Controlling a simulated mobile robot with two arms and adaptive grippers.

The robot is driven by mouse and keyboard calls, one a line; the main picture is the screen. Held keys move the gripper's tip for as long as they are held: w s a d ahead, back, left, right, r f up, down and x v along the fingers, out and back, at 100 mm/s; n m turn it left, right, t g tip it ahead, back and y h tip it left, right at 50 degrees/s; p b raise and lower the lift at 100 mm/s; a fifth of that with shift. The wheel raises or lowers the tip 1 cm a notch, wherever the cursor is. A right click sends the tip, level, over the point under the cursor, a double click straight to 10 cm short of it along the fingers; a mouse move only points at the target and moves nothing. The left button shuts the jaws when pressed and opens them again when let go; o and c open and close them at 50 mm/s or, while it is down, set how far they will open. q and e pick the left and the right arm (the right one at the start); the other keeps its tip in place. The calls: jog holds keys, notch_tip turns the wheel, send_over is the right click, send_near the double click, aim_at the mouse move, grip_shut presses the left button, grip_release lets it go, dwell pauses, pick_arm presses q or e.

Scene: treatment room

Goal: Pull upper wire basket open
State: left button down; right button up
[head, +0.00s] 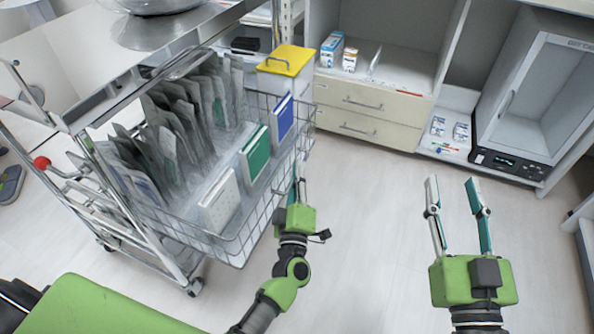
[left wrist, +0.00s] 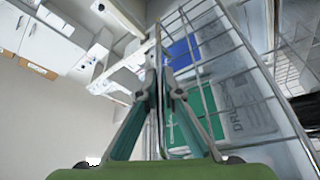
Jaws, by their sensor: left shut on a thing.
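The upper wire basket (head: 235,243) sits in the metal cart at the left and sticks out from under its steel top. It holds several grey pouches (head: 170,140), a white box (head: 219,200), a green box (head: 255,155) and a blue box (head: 283,118). My left gripper (head: 298,180) is shut on the basket's front wire edge. In the left wrist view its fingers (left wrist: 160,82) meet at the wire of the basket (left wrist: 215,40), with the boxes behind the mesh. My right gripper (head: 455,183) is open and empty over the floor, well right of the basket.
A yellow-lidded bin (head: 284,62) stands behind the basket. A drawer cabinet (head: 370,113) and a glass-fronted appliance (head: 530,100) line the back. A green padded surface (head: 90,305) is at lower left. The floor (head: 375,220) right of the basket is clear.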

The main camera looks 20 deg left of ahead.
pick_arm(q)
jog(key=c, duration=2.5)
grip_release()
jog(key=shift+s+f, duration=0.1)
jog(key=v, duration=1.2)
